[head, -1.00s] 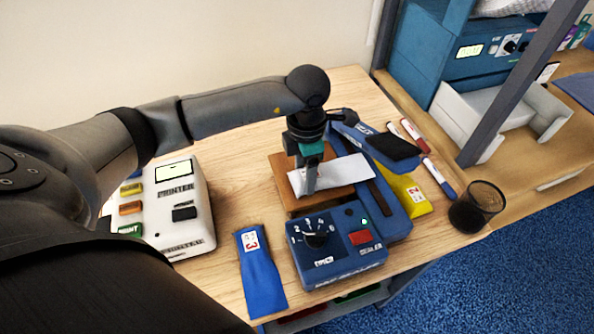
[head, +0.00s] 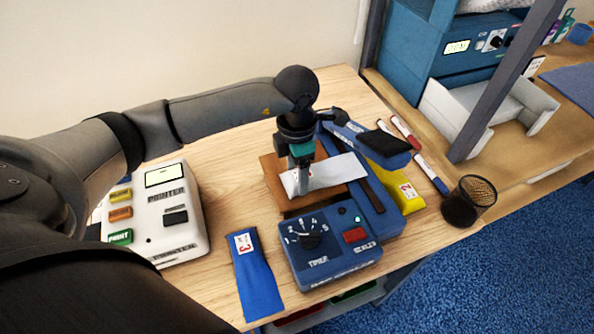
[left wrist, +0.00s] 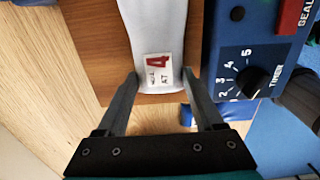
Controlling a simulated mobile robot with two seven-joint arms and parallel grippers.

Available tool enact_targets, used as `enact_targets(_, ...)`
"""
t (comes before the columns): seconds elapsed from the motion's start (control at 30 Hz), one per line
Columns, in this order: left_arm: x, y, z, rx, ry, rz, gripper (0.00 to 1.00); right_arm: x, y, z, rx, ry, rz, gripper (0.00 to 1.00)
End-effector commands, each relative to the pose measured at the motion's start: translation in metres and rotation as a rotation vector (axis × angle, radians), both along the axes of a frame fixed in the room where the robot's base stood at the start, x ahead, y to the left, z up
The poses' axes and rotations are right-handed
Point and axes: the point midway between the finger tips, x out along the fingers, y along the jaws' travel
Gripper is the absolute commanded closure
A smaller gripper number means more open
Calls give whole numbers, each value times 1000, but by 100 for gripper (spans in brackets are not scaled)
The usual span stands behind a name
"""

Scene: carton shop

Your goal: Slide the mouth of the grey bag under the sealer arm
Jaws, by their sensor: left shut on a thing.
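The grey bag (head: 338,174), pale and flat, lies across a brown wooden block (head: 275,177). The sealer arm (head: 365,140) is raised at a slant above and behind that end. My right gripper is out of view.
A blue bag (head: 256,275) labelled 3 lies in front, and a yellow bag (head: 408,195) labelled 2 lies right of the sealer. A white printer (head: 180,240) stands left.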

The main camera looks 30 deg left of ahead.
Motion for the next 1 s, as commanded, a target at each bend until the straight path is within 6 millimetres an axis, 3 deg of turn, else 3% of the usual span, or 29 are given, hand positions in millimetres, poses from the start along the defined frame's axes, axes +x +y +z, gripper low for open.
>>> enact_targets(0.1,0,0,1,0,-1,0,89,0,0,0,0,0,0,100)
enact_targets(0.13,0,0,1,0,-1,0,30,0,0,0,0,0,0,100)
enact_targets(0.4,0,0,0,0,-1,0,0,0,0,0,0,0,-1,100)
enact_targets(0.7,0,0,2,0,0,0,0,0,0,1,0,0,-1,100)
enact_targets(1.0,-2,2,18,1,-1,-1,0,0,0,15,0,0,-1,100)
